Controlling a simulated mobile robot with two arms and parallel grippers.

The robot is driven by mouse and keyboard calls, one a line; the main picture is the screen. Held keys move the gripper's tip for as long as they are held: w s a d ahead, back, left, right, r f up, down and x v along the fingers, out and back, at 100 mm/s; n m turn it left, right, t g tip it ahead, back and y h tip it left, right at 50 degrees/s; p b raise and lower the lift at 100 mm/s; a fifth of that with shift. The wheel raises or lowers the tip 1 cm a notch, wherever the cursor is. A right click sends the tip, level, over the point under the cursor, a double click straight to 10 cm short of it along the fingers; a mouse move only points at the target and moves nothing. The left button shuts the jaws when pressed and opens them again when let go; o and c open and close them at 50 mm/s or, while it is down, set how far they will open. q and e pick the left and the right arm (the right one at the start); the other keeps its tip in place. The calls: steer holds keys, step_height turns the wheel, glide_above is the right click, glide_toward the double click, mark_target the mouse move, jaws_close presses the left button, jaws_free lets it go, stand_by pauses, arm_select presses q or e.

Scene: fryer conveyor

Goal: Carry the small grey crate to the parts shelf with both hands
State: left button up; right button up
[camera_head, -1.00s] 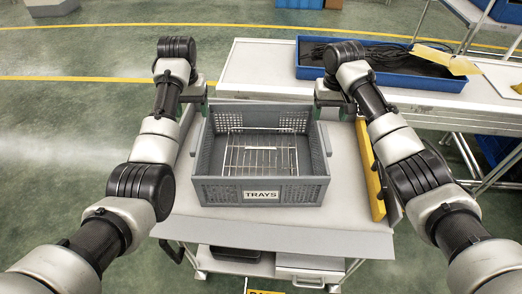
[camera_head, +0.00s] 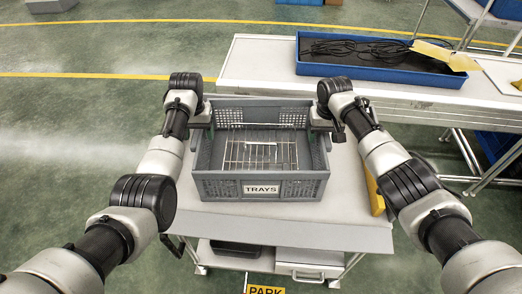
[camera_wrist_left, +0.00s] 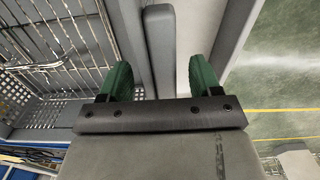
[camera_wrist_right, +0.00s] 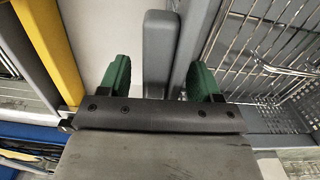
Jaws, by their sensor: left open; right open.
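The small grey crate (camera_head: 218,188), labelled TRAYS, stands on a white cart top (camera_head: 300,210). It has perforated walls and holds a wire rack (camera_head: 262,154). My left gripper (camera_head: 195,139) is at the crate's left side. In the left wrist view its green fingers (camera_wrist_left: 159,78) are open on either side of a grey handle bar (camera_wrist_left: 160,45) on the crate. My right gripper (camera_head: 326,138) is at the crate's right side. In the right wrist view its fingers (camera_wrist_right: 158,78) are open on either side of the other handle bar (camera_wrist_right: 160,45). No parts shelf can be identified.
A long white bench (camera_head: 250,72) behind the cart bears a blue tray (camera_head: 390,78) of black cables. A yellow bar (camera_head: 374,192) is at the cart's right edge, partly behind my right arm. Open green floor lies to the left.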

arm_select(q)
steer(key=shift+f, duration=0.1)
arm_select(e)
steer(key=shift+f, duration=0.1)
arm_select(q)
steer(key=shift+c, duration=0.2)
arm_select(e)
steer(key=shift+c, duration=0.2)
arm_select(q)
jaws_close()
arm_select(e)
jaws_close()
